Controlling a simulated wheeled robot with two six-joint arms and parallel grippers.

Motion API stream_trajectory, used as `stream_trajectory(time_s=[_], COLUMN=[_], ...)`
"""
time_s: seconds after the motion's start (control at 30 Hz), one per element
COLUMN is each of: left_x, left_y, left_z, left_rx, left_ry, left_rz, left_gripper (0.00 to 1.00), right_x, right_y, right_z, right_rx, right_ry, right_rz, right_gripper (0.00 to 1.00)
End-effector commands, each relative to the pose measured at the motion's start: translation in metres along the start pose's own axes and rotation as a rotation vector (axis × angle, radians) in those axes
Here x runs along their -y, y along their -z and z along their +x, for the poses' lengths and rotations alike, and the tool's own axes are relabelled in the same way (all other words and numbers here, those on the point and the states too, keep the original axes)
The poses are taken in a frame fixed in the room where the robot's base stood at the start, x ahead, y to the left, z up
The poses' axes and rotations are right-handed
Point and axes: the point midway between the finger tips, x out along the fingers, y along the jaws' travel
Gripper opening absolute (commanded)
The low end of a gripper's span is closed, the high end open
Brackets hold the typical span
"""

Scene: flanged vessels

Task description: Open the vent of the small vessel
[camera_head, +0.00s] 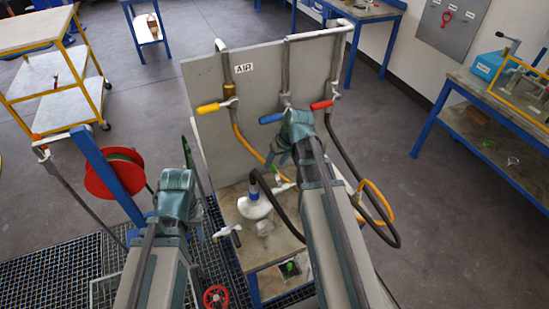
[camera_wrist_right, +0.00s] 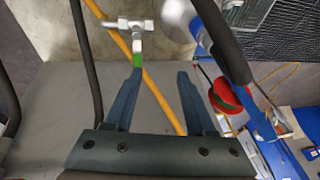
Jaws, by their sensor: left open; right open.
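The small vessel is probably the white domed body (camera_head: 255,207) on the bench, with a dark hose on it; part of it shows in the right wrist view (camera_wrist_right: 177,14). A silver valve with a green-marked handle (camera_wrist_right: 137,60) is beside it, also in the head view (camera_head: 276,173); I cannot tell whether it is the vent. My right gripper (camera_wrist_right: 159,73) is open and empty above the bench; its left fingertip appears close to the green handle, contact unclear. My left gripper (camera_head: 188,150) is open, left of the bench, its fingers partly hidden.
A grey panel (camera_head: 205,75) marked AIR stands behind, with yellow (camera_head: 208,108), blue (camera_head: 271,118) and red (camera_head: 321,105) valve handles. Yellow (camera_head: 247,146) and dark (camera_head: 352,165) hoses hang nearby. A red reel (camera_head: 112,175) stands left. My right arm covers part of the bench.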

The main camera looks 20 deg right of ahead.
Motion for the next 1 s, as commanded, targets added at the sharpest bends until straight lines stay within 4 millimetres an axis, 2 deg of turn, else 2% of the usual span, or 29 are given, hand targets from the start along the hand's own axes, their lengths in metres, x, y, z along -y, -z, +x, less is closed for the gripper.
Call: stream_trajectory(time_s=[0.03, 0.1, 0.23, 0.47, 0.63, 0.77, 1.0], left_x=[0.001, 0.001, 0.001, 0.001, 0.0, -0.001, -0.004], left_y=[0.0, -0.001, -0.001, -0.001, 0.0, 0.001, 0.003], left_z=[-0.006, -0.009, -0.01, -0.008, -0.001, 0.011, 0.042], left_rx=[0.0, 0.0, 0.0, 0.0, 0.0, 0.0, -0.001], left_ry=[0.0, 0.0, 0.0, 0.0, 0.0, 0.0, 0.001], left_rz=[0.0, -0.001, -0.001, -0.001, -0.001, 0.0, 0.005], left_gripper=[0.5, 0.5, 0.5, 0.5, 0.5, 0.5, 0.5], right_x=[-0.017, -0.032, -0.048, -0.05, -0.05, -0.05, -0.05], right_y=[0.012, 0.02, 0.028, 0.028, 0.028, 0.029, 0.032], right_z=[-0.008, -0.013, -0.019, -0.018, -0.009, 0.003, 0.037], right_rx=[-0.028, -0.061, -0.093, -0.1, -0.099, -0.098, -0.098], right_ry=[0.005, 0.011, 0.016, 0.017, 0.017, 0.017, 0.017], right_rz=[0.015, 0.023, 0.031, 0.031, 0.03, 0.03, 0.03], right_gripper=[0.56, 0.56, 0.56, 0.56, 0.56, 0.56, 0.56])
